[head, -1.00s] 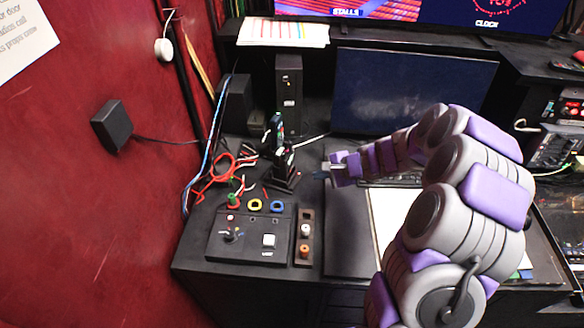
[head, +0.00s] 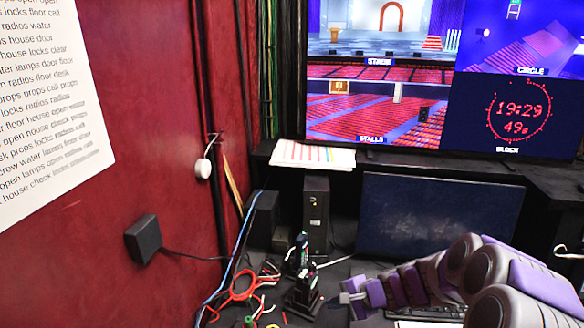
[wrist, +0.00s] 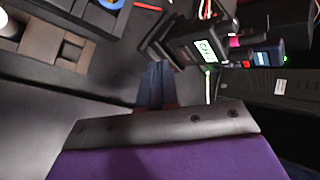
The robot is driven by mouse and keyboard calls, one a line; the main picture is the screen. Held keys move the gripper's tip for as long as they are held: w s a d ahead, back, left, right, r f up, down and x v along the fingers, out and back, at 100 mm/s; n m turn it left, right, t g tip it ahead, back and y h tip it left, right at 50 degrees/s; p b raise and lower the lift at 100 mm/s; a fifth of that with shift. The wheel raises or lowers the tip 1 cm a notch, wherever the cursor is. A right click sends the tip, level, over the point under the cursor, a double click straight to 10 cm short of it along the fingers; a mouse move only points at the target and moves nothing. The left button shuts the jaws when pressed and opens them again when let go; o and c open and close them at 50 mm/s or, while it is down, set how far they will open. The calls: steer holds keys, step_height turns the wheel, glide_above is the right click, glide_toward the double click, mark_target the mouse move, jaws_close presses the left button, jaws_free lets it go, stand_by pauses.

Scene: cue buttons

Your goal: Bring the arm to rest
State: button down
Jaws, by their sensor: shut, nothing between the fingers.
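My arm reaches in from the lower right of the head view, low over the desk and bent. My gripper (head: 346,298) is at its left end, shut and empty, in front of the dark monitor and to the right of the black radio stand (head: 303,295). In the wrist view my gripper's fingers (wrist: 157,84) are together, with a black radio with a lit display (wrist: 206,50) just beyond them. Part of a brown strip with a white knob (wrist: 8,24) shows at the upper left there.
A dark monitor (head: 410,215) stands behind my arm, and a keyboard (head: 440,313) lies beneath it. Red cable (head: 243,285) and loose wires lie left of the radio stand. A black speaker (head: 316,215) stands behind. A red wall (head: 150,130) bounds the left.

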steer(key=s+a+r+n+g, duration=0.1)
steer(key=s+a+r+n, duration=0.2)
steer(key=s, duration=0.3)
steer(key=s+a+r+n+g+h, duration=0.1)
steer(key=s+a+r+n+g, duration=0.15)
steer(key=s, duration=0.35)
steer(key=s+a+r+n+g, duration=0.1)
steer(key=s+a+r+n, duration=0.1)
steer(key=s+r, duration=0.3)
steer(key=s+d+n+g+h, duration=0.1)
steer(key=s+d+n+h, duration=0.1)
steer(key=s, duration=0.9)
steer(key=s+d+r+n+g+h, duration=0.1)
steer(key=s+d+n+h, duration=0.1)
steer(key=s+d+h, duration=0.2)
steer(key=shift+s+d, duration=1.5)
steer(key=shift+s, duration=2.15)
